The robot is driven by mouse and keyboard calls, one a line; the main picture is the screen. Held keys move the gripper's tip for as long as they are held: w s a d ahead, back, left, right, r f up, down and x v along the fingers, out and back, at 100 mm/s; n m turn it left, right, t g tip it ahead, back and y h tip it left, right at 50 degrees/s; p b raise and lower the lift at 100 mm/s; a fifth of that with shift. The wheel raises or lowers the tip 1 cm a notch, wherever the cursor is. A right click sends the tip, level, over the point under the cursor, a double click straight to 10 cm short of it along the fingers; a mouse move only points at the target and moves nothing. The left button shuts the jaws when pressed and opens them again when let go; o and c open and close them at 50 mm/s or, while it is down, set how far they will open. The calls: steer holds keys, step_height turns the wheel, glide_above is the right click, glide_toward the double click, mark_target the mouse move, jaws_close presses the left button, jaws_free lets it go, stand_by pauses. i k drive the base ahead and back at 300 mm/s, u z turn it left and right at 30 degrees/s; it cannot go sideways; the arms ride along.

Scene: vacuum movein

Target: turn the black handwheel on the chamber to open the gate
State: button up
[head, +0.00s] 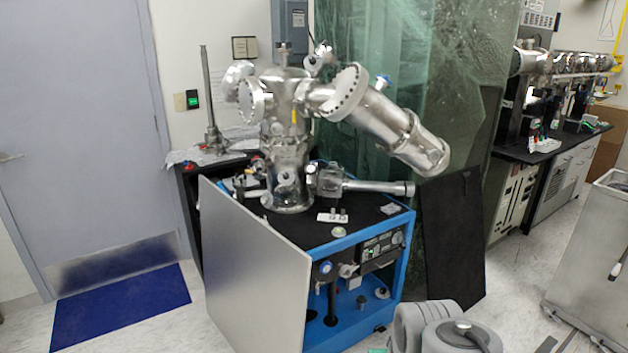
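The steel vacuum chamber (287,130) stands upright on the black top of a blue-framed cart. A wide flanged tube (385,120) slants down to the right from its upper part. A small valve body (330,180) with a horizontal cylinder (380,187) sits low on its right side. Small dark fittings (250,184) show low on its left side. I cannot make out for sure which part is the black handwheel. My gripper is not in view; grey rounded links of my arm show at the bottom right of centre.
The blue cart (372,232) has a grey panel (255,270) leaning on its front left. A black panel (452,235) leans behind its right side. A grey door (80,110) and blue mat (120,303) are left. A steel cabinet (592,265) stands right. Some floor between is clear.

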mark_target(310, 169)
steer(key=z, duration=0.2)
steer(key=i, duration=1.05)
steer(key=u, duration=0.75)
steer(key=i, duration=0.55)
steer(key=u, duration=0.55)
